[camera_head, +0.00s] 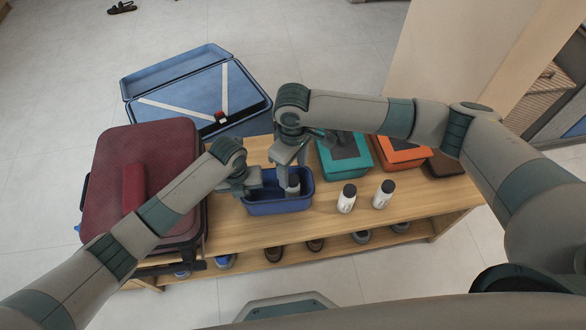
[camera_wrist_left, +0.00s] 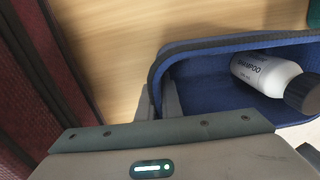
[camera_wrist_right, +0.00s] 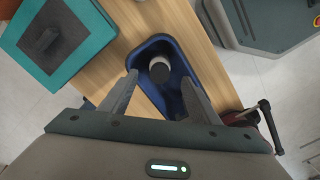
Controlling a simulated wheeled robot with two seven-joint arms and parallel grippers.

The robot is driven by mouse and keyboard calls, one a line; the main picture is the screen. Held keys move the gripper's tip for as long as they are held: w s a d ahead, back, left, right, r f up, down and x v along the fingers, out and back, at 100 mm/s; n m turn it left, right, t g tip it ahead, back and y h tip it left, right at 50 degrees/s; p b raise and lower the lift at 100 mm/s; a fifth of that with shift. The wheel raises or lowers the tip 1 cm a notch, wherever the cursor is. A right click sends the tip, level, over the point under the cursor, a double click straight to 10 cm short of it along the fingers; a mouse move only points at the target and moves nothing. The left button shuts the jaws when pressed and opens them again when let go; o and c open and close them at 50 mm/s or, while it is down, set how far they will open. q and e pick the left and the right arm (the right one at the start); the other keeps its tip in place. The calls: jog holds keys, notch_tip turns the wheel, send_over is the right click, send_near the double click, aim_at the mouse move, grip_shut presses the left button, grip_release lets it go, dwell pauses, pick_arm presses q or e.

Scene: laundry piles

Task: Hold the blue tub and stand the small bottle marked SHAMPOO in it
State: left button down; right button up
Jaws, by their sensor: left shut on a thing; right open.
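The blue tub (camera_head: 278,205) stands on the wooden bench, left of its middle. My left gripper (camera_head: 250,187) is shut on the tub's left wall; the wall also shows between its fingers in the left wrist view (camera_wrist_left: 160,90). The small white bottle (camera_head: 293,187) with a dark cap is inside the tub, and SHAMPOO is legible on it in the left wrist view (camera_wrist_left: 262,70). It looks upright in the head view. My right gripper (camera_wrist_right: 155,90) is open above the tub, its fingers apart and clear of the bottle (camera_wrist_right: 159,70).
Two white bottles with dark caps (camera_head: 347,198) (camera_head: 383,194) stand on the bench right of the tub. A teal box (camera_head: 330,168) and an orange box (camera_head: 400,160) are behind them. A maroon suitcase (camera_head: 120,165) is at left, an open blue suitcase (camera_head: 180,100) behind. Shoes sit on the lower shelf.

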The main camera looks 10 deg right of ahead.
pick_arm(q)
jog(key=c, duration=1.9)
grip_release()
jog(key=shift+o, duration=0.2)
jog(key=shift+r, duration=0.1)
jog(key=r, duration=1.1)
jog(key=shift+a+r, duration=0.2)
jog(key=shift+r, duration=0.2)
